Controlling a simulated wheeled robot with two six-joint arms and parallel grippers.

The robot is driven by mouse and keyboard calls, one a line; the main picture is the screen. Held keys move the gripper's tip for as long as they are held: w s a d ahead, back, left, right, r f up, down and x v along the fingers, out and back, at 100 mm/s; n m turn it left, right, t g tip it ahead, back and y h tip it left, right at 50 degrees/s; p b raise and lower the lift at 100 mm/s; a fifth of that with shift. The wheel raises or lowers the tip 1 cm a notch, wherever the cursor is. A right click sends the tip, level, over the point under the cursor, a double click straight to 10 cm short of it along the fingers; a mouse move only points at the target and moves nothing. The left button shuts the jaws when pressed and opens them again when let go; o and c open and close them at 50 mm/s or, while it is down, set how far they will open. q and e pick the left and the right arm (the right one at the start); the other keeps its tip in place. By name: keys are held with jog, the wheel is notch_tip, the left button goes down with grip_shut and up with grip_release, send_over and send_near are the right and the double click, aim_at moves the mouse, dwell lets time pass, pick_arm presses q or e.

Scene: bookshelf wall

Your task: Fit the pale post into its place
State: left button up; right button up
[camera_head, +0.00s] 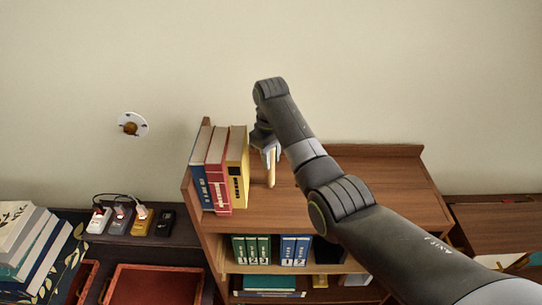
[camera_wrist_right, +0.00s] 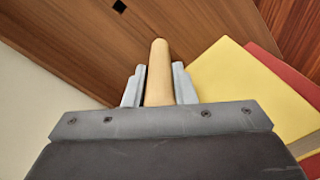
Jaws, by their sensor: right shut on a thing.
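The pale post (camera_head: 270,172) is a slim light-wood peg with a rounded end. My right gripper (camera_head: 267,150) is shut on it, over the top board of the bookshelf (camera_head: 345,195). In the head view the post hangs roughly upright below the fingers; I cannot tell whether its lower end touches the board. In the right wrist view the post (camera_wrist_right: 158,72) sticks out between the two grey fingers (camera_wrist_right: 158,85). My left gripper is not in view.
Blue, red and yellow books (camera_head: 237,165) stand close left of the gripper; the yellow book (camera_wrist_right: 245,90) is also near it in the right wrist view. The board's right part is clear. A wall (camera_head: 380,70) rises behind.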

jog(key=shift+f, duration=0.7)
dwell(0.9)
jog(key=o, duration=1.1)
jog(key=shift+c, duration=0.2)
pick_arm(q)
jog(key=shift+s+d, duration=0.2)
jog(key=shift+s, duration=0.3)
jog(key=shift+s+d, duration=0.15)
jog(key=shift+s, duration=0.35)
pick_arm(e)
notch_tip(320, 180, up, 17)
jog(key=shift+r, duration=0.15)
